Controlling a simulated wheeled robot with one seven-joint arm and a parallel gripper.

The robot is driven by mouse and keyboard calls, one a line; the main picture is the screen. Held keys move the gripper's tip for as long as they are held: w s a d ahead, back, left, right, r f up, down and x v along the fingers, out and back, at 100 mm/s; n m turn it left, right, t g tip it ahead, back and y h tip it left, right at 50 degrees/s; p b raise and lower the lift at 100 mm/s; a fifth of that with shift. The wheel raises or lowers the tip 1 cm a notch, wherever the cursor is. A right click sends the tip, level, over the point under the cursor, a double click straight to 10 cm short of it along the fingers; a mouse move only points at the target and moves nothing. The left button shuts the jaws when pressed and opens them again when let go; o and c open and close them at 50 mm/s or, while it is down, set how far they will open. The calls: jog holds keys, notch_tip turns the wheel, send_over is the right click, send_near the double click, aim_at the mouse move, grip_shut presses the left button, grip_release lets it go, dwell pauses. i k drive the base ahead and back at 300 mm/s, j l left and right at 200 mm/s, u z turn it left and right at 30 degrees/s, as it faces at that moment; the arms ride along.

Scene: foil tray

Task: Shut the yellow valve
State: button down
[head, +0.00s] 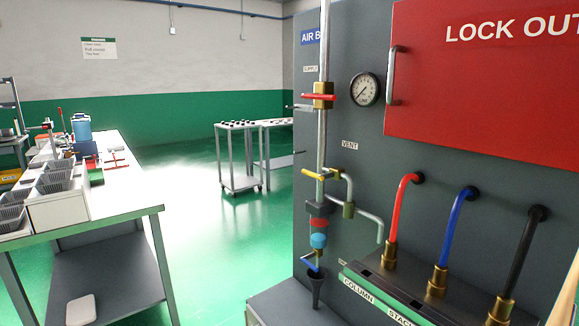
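The yellow valve is on the vertical pipe at the middle right of the head view, on a grey panel, left of and below the VENT label. Its yellow lever (314,174) points left and slightly up from the pipe, lying crosswise to the vertical pipe. A curved branch pipe (349,185) leaves the same joint to the right and bends down. My gripper is not in view, and nothing touches the lever.
Above is a brass valve with a red lever (318,97), beside a gauge (365,89). A blue lever (309,262) sits lower, above a black funnel (315,286). Red, blue and black hoses (525,250) stand right. A cluttered workbench (125,198) is left; green floor (205,240) lies between.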

aim_at(321, 177)
jog(key=i+j+u, duration=0.1)
jog(key=i, duration=0.65)
jog(key=j, duration=0.45)
jog(key=i+j, duration=0.3)
jog(key=i+j+z, duration=0.15)
jog(key=i+j, duration=0.2)
jog(key=j, duration=0.15)
